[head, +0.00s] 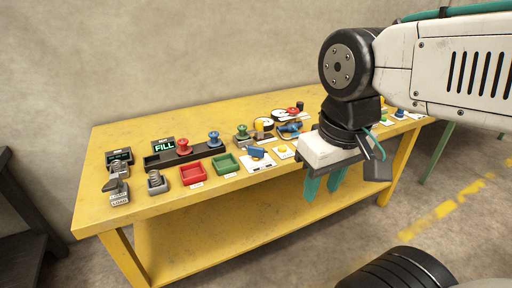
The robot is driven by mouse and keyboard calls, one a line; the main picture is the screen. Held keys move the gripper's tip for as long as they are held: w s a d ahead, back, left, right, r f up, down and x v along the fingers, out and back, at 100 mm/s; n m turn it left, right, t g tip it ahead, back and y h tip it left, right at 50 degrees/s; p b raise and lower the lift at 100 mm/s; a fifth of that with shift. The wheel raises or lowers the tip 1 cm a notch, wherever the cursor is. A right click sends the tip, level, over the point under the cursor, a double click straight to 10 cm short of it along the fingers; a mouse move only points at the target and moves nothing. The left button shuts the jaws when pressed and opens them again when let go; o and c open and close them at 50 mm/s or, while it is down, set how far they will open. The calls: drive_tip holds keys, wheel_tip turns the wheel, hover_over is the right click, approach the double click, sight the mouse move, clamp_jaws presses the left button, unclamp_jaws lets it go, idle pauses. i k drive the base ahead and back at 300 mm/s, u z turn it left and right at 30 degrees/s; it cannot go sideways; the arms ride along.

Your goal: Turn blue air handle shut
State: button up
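A blue handle-like piece (257,152) lies on a white plate (262,164) near the front of the yellow table, right of the green tray. A second blue piece (289,128) sits farther back and to the right, beside round gauges. I cannot tell which of the two is the air handle, or how its valve stands. My gripper (323,188) points down in front of the table's front edge, right of both blue pieces. Its two teal fingers are apart with nothing seen between them. The gripper's white body hides part of the table behind it.
The yellow table (130,207) holds a red tray (192,174), a green tray (225,164), red (183,146) and blue (213,138) spools, a lit FILL sign (164,145) and spring posts (156,181). A yellow button (282,149) sits near my gripper. Floor in front is clear.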

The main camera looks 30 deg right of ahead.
sight(253, 151)
drive_tip(key=k, duration=0.6)
drive_tip(key=u, duration=0.5)
drive_tip(key=i, duration=1.3)
drive_tip(key=z, duration=0.55)
